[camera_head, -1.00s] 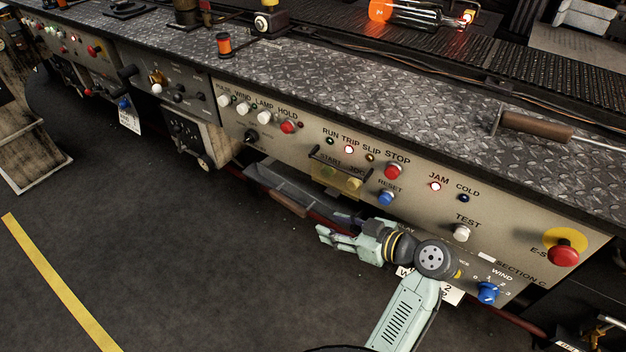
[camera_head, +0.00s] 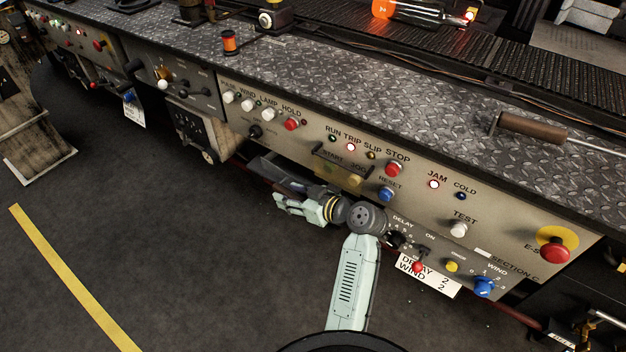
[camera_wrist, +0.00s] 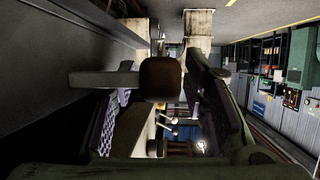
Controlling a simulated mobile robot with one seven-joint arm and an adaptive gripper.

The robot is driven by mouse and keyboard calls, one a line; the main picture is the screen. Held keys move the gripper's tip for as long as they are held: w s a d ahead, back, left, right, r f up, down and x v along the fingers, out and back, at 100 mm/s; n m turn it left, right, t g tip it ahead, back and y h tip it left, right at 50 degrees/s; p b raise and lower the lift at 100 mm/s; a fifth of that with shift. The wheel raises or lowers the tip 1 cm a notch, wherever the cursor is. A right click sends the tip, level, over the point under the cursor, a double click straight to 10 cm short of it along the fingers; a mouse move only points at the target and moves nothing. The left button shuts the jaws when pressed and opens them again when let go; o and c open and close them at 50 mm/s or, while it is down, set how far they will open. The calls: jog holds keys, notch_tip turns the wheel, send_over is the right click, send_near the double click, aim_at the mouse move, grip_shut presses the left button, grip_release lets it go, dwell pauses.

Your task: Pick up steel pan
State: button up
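The steel pan (camera_head: 268,168) appears as a shallow grey tray low under the control panel, with part of it hidden behind my gripper. In the wrist view its brown handle (camera_wrist: 160,78) shows in the gap between my fingers. My gripper (camera_head: 282,192) is beside the pan at its front, under the START and JOG buttons. In the wrist view my gripper (camera_wrist: 160,115) is open, with purple-padded fingers spread on either side of the handle. I cannot tell whether either finger touches it.
The control panel (camera_head: 470,205) with buttons and knobs overhangs just above my gripper. A tread-plate ledge (camera_head: 400,130) runs above it and carries a brown-handled rod (camera_head: 533,128). A red pipe (camera_head: 240,172) runs low behind. The dark floor in front is clear.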

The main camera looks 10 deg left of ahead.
jog(key=shift+w+a+f, duration=0.15)
jog(key=shift+a, duration=0.15)
grip_shut()
dwell(0.4)
dwell(0.4)
